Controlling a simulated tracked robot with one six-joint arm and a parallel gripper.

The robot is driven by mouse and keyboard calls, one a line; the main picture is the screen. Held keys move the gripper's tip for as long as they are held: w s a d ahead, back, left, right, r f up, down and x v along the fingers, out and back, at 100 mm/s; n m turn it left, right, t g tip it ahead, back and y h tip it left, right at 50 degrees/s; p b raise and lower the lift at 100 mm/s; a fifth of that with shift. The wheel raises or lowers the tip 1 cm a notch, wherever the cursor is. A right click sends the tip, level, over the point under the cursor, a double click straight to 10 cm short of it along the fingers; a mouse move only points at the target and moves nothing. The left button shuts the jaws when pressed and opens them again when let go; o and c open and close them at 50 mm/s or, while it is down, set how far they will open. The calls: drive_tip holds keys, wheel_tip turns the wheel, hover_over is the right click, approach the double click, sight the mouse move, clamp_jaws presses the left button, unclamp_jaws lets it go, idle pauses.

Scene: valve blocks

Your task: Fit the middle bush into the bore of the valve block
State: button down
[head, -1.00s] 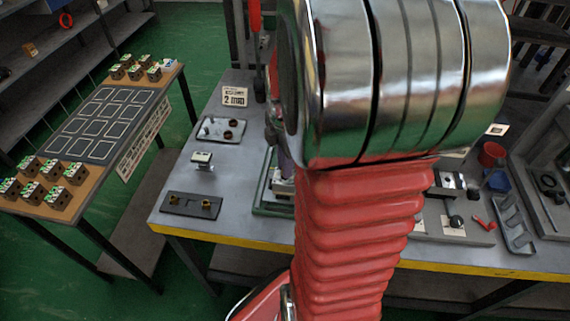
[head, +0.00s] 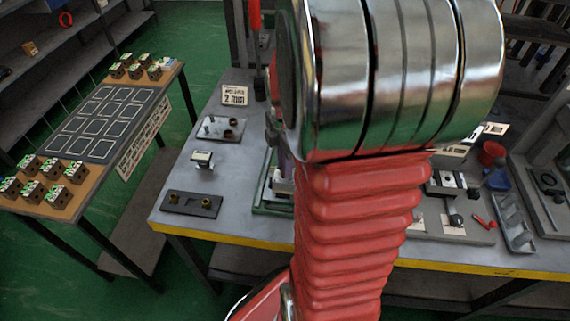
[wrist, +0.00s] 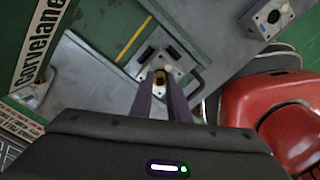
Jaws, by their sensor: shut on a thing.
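In the wrist view my gripper (wrist: 160,77) is shut on a small brass-coloured bush (wrist: 157,85), held between the two dark fingers. Just beyond the fingertips is a grey metal piece with dark openings (wrist: 148,54); I cannot tell whether the bush touches it. A grey block with a round bore (wrist: 272,17), which looks like a valve block, lies at the upper right, apart from the fingers. In the head view my arm hides most of the gripper and the work under it. A green-edged fixture (head: 267,208) shows partly behind the arm.
A side table (head: 122,146) holds several blocks. Fixtures and a grey tray (head: 515,234) occupy the bench's right.

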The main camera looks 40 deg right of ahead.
drive_tip(key=shift+f, duration=0.2)
idle(0.4)
drive_tip(key=c, duration=1.6)
unclamp_jaws()
drive_tip(key=shift+r, duration=0.1)
wheel_tip(320, 180, up, 14)
drive_tip(key=shift+f, duration=0.25)
idle(0.4)
